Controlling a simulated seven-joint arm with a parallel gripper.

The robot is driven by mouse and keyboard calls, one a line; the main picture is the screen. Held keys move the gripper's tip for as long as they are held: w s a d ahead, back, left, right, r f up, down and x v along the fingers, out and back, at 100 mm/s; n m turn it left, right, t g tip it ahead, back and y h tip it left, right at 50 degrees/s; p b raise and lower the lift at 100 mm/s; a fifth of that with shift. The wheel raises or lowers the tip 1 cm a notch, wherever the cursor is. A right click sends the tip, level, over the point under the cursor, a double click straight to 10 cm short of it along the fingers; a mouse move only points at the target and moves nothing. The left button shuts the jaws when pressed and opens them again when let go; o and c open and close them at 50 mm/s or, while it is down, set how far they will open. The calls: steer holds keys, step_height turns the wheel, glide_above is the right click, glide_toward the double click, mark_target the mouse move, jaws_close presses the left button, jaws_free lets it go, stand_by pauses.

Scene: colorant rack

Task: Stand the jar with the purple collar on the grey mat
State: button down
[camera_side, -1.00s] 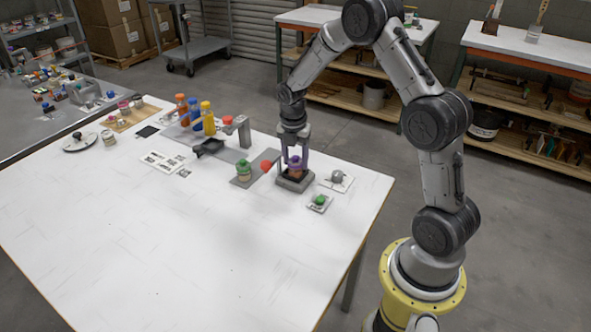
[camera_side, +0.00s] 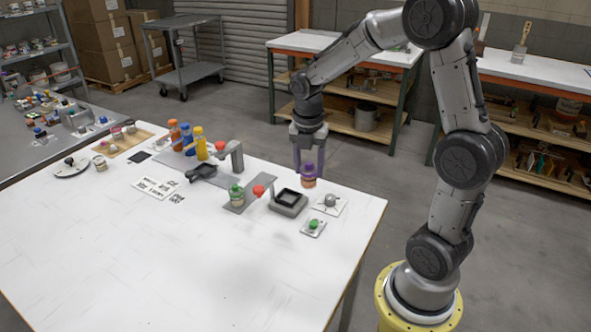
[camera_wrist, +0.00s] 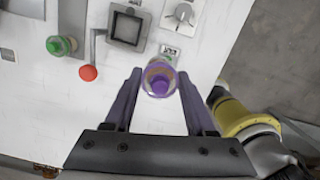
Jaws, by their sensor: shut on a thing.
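In the wrist view the jar (camera_wrist: 159,80) sits between the two fingertips of my gripper (camera_wrist: 159,76), purple top facing the camera. A flat grey mat (camera_side: 262,190) lies left of the holder, with a jar with a green collar (camera_side: 237,196) standing on its near part. The mat partly shows in the wrist view (camera_wrist: 68,22).
The square grey holder (camera_side: 277,208) has an empty dark recess. A red-ended lever (camera_side: 259,190) stands beside it. A grey knob plate (camera_side: 331,201) and green button (camera_side: 313,224) are at right. Several bottles (camera_side: 199,145) stand farther left. The front table is clear.

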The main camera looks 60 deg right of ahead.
steer(key=s+a+r, duration=0.2)
steer(key=s, duration=0.2)
steer(key=w+d+r, duration=0.2)
steer(key=w+d, duration=0.2)
steer(key=w, duration=0.4)
steer(key=w+d+r, duration=0.2)
steer(key=w+d, duration=0.1)
steer(key=w, duration=0.6)
steer(key=w+d+f, duration=0.5)
steer(key=w+f, duration=0.3)
steer(key=f, duration=0.4)
steer(key=shift+w+d, duration=0.3)
steer(key=shift+w, duration=0.05)
steer(key=shift+f, duration=0.1)
steer(key=shift+f, duration=2.8)
steer(key=shift+f, duration=0.5)
